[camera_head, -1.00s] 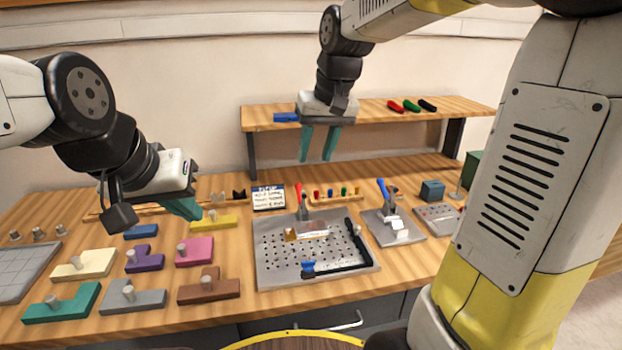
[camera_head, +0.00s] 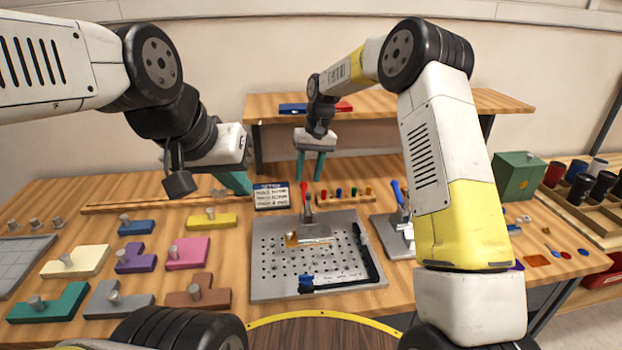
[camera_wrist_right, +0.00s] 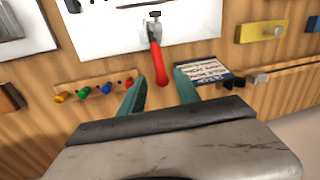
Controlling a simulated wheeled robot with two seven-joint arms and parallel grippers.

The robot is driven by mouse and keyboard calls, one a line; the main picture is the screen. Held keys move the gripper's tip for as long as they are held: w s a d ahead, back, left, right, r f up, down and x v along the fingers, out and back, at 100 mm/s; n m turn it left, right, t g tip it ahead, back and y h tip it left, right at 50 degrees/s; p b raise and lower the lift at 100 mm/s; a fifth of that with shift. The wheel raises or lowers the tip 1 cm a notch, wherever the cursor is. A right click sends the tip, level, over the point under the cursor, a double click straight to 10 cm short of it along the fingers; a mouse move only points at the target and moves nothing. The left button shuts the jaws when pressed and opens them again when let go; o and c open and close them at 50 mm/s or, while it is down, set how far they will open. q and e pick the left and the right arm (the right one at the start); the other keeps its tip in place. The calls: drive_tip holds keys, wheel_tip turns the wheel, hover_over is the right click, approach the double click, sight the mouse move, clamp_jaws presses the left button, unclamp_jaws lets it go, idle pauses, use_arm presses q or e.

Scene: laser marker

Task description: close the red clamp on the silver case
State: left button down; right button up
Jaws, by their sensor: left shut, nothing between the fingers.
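The red clamp (camera_head: 307,199) stands at the back edge of a grey perforated plate (camera_head: 268,287), its red handle pointing up. In the right wrist view the red handle (camera_wrist_right: 158,62) points toward my gripper. A small silver case (camera_head: 315,231) lies on the plate in front of the clamp, with an orange-gold part at its left. My right gripper (camera_head: 310,166) is open and empty, above and behind the clamp. Its fingers (camera_wrist_right: 158,92) show on either side of the handle's end in the wrist view, apart from it. My left gripper (camera_head: 238,183) is shut and empty, left of the clamp.
A label card (camera_head: 271,196) and a rack of coloured pegs (camera_head: 343,195) flank the clamp at the back. A second fixture with a blue handle (camera_head: 397,192) stands right, partly behind my right arm. Coloured blocks (camera_head: 188,252) fill the left. A shelf (camera_head: 270,107) rises behind.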

sight(305, 187)
drive_tip(key=f, duration=0.5)
drive_tip(key=shift+s+a, duration=0.15)
drive_tip(key=shift+a, duration=0.25)
clamp_jaws()
drive_tip(key=shift+w+r, duration=0.2)
drive_tip(key=shift+r, duration=0.05)
idle(0.8)
